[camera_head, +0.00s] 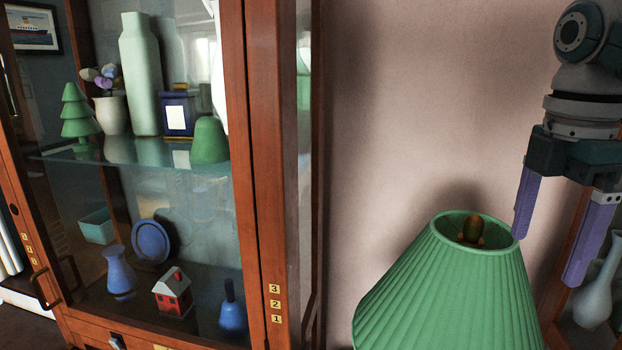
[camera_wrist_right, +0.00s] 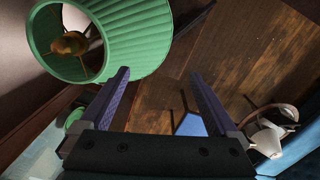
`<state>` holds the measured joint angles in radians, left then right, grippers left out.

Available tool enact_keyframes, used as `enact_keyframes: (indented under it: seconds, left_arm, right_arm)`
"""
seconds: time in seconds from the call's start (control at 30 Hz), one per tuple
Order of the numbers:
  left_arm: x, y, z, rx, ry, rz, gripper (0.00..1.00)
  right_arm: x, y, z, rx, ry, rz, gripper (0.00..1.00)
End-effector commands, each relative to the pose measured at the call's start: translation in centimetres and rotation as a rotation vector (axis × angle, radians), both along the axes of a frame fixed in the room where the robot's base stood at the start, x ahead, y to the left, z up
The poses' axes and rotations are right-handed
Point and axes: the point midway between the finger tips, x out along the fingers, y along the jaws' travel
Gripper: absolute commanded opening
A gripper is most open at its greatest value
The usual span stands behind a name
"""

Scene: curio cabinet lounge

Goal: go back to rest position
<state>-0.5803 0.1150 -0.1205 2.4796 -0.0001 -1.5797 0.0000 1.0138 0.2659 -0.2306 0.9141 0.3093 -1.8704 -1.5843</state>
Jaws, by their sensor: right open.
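My right gripper (camera_head: 549,238) hangs at the right of the head view, with its two purple fingers apart and nothing between them. Its fingers point down, close to the right side of the green pleated lampshade (camera_head: 447,290). I cannot tell if the near finger touches the shade. In the right wrist view the open fingers (camera_wrist_right: 163,82) show with the lampshade (camera_wrist_right: 140,35) at upper left, beside the left finger. My left gripper is in neither view.
A glass-fronted wooden cabinet (camera_head: 273,180) stands at the left, holding a green vase (camera_head: 141,75), a green tree (camera_head: 78,115) and a red house (camera_head: 172,293). A pale vase (camera_head: 598,285) stands at far right. The wrist view shows wooden floor (camera_wrist_right: 250,50) and a white pitcher-like object (camera_wrist_right: 268,138).

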Motion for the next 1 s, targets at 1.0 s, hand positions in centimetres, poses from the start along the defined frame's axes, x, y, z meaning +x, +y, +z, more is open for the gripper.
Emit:
enact_keyframes:
  seconds: [1.0]
  left_arm:
    - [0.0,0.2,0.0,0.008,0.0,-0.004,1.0]
  right_arm:
    - [-24.4,8.8,-11.8,0.249,-0.242,-1.262,0.96]
